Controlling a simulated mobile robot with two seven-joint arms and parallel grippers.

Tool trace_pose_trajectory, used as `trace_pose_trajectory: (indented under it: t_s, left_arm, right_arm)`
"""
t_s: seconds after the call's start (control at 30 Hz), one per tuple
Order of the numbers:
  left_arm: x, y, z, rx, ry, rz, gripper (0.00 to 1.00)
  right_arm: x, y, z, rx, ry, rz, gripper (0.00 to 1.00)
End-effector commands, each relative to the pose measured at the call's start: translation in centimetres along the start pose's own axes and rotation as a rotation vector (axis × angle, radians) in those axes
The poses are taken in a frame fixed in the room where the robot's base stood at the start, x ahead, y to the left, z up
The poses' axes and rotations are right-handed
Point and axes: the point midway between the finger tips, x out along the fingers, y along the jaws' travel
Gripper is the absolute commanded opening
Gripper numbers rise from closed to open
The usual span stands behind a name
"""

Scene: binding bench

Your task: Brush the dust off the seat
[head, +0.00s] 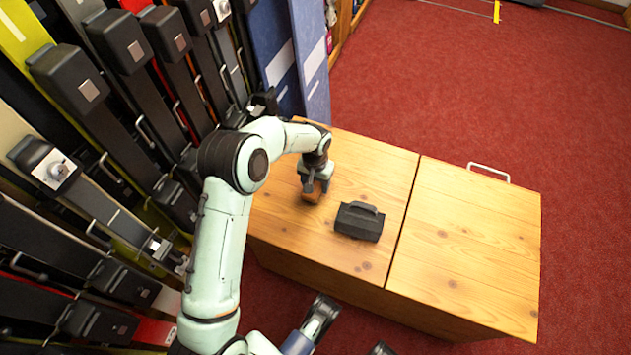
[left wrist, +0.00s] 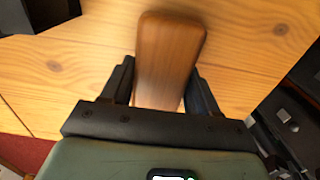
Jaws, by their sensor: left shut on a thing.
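The seat is the light wooden top of the bench (head: 352,160), made of two panels. My left gripper (head: 314,186) is over its left panel, pointing down, shut on a brush (head: 312,196). The brush's brown wooden body (left wrist: 168,60) stands out between the two dark fingers in the left wrist view. Its bristles are hidden, and I cannot tell whether it touches the wood. I cannot make out dust on the seat; only grain and dark knots show.
A black case with a handle (head: 359,221) sits on the left panel, close to the brush. The right panel (head: 470,230) is clear, with a metal handle (head: 488,173) at its far edge. Skis with bindings (head: 90,110) crowd the left side. Red carpet (head: 480,80) lies behind.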

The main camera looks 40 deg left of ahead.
Motion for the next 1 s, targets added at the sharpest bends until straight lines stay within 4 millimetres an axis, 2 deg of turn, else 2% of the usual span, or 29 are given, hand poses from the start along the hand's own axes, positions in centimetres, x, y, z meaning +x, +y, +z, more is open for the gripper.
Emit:
trace_pose_trajectory:
  t_s: [0.8, 1.0]
  left_arm:
    - [1.5, 0.0, 0.0, 0.0, 0.0, 0.0, 0.35]
    - [1.7, 0.1, -1.3, 0.0, 0.001, 0.0, 0.35]
  right_arm:
    - [0.9, 0.2, 0.0, 0.0, -0.002, 0.001, 0.0]
    - [1.7, 0.3, 0.0, 0.001, -0.003, 0.002, 0.0]
